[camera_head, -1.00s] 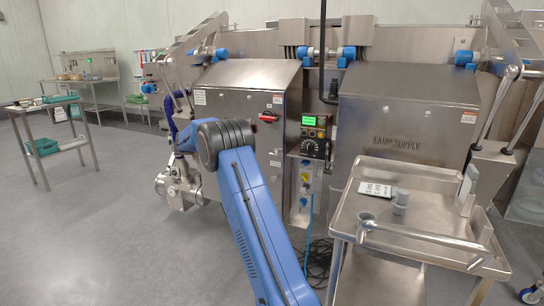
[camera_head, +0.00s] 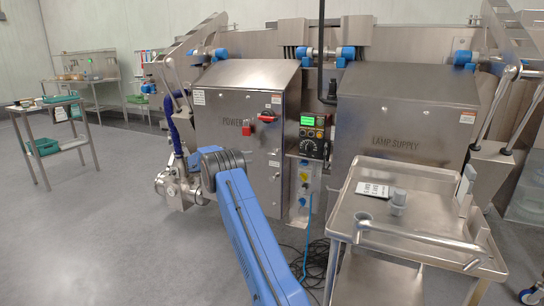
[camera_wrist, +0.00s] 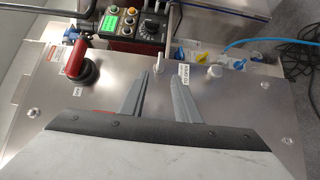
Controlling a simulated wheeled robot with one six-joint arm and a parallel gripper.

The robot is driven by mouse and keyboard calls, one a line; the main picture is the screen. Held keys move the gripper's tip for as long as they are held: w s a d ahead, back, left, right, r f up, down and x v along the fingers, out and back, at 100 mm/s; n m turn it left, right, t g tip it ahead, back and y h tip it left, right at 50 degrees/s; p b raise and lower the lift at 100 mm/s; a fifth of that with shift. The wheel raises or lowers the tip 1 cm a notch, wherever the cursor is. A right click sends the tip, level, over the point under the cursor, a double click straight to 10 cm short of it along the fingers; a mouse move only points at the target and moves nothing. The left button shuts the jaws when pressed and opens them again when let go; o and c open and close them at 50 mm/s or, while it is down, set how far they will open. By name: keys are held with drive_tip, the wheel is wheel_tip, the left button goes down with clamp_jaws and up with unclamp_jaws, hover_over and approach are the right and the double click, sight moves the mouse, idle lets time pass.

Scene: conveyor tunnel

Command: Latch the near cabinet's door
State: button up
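The cabinet marked POWER (camera_head: 235,100) stands left of the control panel, and its door looks flat against the body. A red rotary switch (camera_head: 268,115) is on its front and also shows in the wrist view (camera_wrist: 78,68). In the wrist view, my gripper (camera_wrist: 161,77) is open and empty over the steel face. A small pale lever or latch (camera_wrist: 158,66) sits just beyond and between the fingertips, apparently not gripped. A label reading TO OPEN (camera_wrist: 183,75) and a round pale knob (camera_wrist: 214,71) are to its right. My gripper is hidden in the head view.
The control panel (camera_head: 313,137) with a green display is right of the door. A second cabinet marked LAMP SUPPLY (camera_head: 405,115) stands farther right. A steel cart (camera_head: 345,215) with a pipe-like handle is in front of it. Cables (camera_head: 318,262) lie on the floor.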

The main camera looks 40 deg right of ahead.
sight(272, 154)
drive_tip(key=x, duration=1.3)
drive_tip(key=shift+s+d, duration=0.2)
drive_tip(key=shift+d, duration=0.15)
drive_tip(key=shift+c, duration=0.2)
clamp_jaws()
